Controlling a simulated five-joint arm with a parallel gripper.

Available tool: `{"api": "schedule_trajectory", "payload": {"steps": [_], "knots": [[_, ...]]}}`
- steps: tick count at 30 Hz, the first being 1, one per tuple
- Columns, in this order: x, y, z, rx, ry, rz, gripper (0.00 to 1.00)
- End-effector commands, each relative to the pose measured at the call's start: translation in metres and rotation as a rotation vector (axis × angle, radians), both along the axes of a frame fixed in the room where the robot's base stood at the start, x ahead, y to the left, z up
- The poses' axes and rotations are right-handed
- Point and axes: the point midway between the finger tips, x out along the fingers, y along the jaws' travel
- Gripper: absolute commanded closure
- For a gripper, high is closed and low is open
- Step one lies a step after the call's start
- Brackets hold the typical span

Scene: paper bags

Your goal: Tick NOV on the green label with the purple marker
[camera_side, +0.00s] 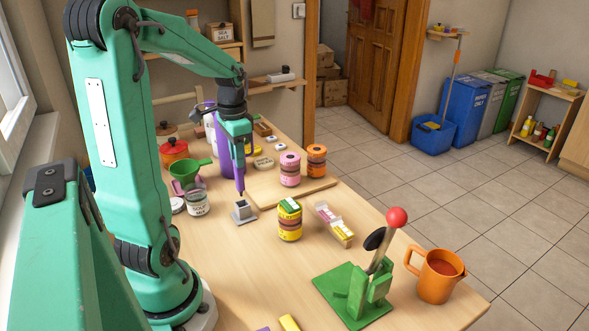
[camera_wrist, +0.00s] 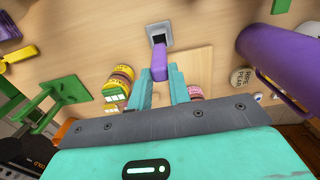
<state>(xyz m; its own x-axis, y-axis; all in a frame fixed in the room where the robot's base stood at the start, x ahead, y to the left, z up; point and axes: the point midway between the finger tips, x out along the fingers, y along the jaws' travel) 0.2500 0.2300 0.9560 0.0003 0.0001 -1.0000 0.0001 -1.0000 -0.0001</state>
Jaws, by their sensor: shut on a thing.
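My gripper (camera_side: 239,146) is shut on the purple marker (camera_side: 239,178) and holds it upright, its tip pointing down just above a small grey holder (camera_side: 244,213). In the wrist view the marker (camera_wrist: 159,64) sits between the fingers, with the grey holder and its dark opening (camera_wrist: 158,34) beyond it. A green label (camera_side: 289,205) lies on top of a yellow-and-brown jar (camera_side: 290,226), right of the holder. The label (camera_wrist: 115,94) also shows in the wrist view. Its lettering is too small to read.
A green lever press (camera_side: 352,292) and an orange mug (camera_side: 434,276) stand at front right. A tall purple cylinder (camera_side: 222,150) stands behind the gripper. The front table is mostly clear.

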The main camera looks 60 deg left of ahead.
Motion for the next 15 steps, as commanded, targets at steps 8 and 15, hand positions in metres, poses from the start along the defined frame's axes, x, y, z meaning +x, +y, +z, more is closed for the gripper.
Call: {"api": "schedule_trajectory", "payload": {"steps": [8, 15], "knots": [[-0.0001, -0.0001, 0.0085, 0.000, 0.000, 0.000, 1.00], [0.0000, -0.0001, 0.0085, 0.000, 0.000, 0.000, 1.00]]}}
